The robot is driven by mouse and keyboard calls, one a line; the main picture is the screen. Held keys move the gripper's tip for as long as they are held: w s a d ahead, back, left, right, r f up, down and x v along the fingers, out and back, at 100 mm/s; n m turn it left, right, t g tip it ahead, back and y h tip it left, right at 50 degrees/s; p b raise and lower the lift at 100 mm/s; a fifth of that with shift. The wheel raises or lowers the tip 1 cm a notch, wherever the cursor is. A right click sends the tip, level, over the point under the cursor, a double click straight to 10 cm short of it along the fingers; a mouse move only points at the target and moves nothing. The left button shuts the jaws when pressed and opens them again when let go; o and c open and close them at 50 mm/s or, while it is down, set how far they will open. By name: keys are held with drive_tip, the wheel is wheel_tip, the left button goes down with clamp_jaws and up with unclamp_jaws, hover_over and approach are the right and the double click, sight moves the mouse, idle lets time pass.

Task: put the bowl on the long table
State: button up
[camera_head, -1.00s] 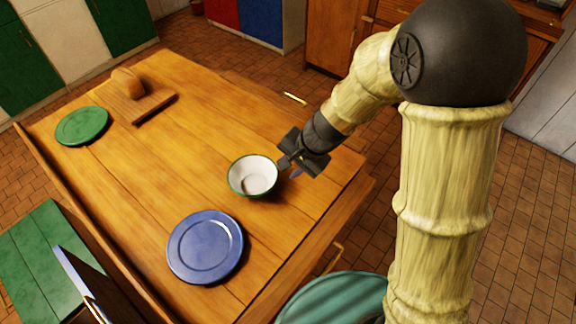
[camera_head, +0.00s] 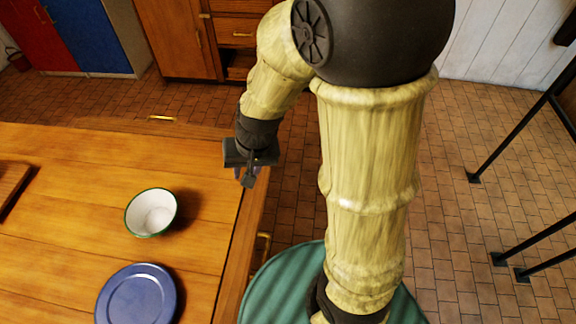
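The white bowl (camera_head: 151,213) with a green rim stands on the wooden table (camera_head: 75,160), left of my gripper, with its open side up. It looks empty. My gripper (camera_head: 248,178) points down near the table's right edge, clearly apart from the bowl, with nothing seen in it. Its fingers are small and partly hidden, so their opening is unclear.
A blue plate (camera_head: 137,295) lies on the table in front of the bowl. A wooden board (camera_head: 12,183) shows at the left edge. Wooden drawers (camera_head: 232,33) stand at the back. Black metal legs (camera_head: 515,133) stand at the right, with open tiled floor between.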

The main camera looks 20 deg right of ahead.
drive_tip(key=s+d+r+n+h, duration=0.1)
drive_tip(key=s+d, duration=0.3)
drive_tip(key=d, duration=0.5)
drive_tip(key=shift+r+n+t+h, duration=0.25)
drive_tip(key=shift+n+t+h, duration=0.05)
drive_tip(key=shift+h, duration=0.3)
drive_tip(key=shift+a, duration=0.1)
